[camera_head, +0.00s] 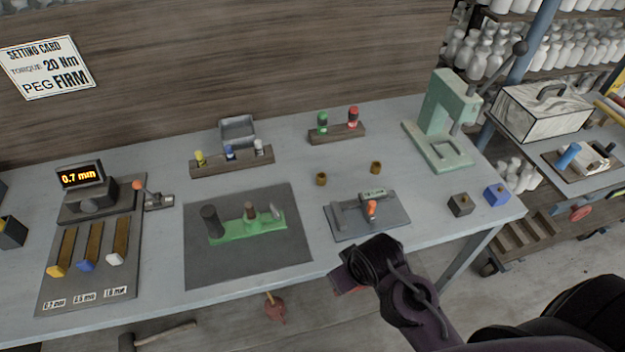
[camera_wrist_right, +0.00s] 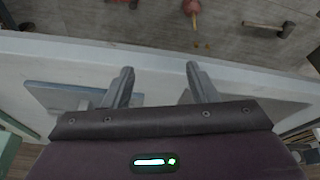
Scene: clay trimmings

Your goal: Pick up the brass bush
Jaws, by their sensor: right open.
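Two small brass-coloured bushes stand on the grey bench in the head view. The other bush (camera_head: 376,167) is a little farther back and to the right. My right gripper (camera_head: 350,284) is at the bench's front edge, well in front of both bushes. In the right wrist view its two fingers (camera_wrist_right: 158,82) are apart with nothing between them. That view shows the bench edge and floor, with no bush. My left gripper is not in view.
A grey plate fixture (camera_head: 350,225) with an orange-topped part lies between my right gripper and the bushes. A green fixture (camera_head: 240,228) on a dark mat is to the left. A peg rack (camera_head: 338,135) stands behind the bushes, a green press (camera_head: 441,125) to the right.

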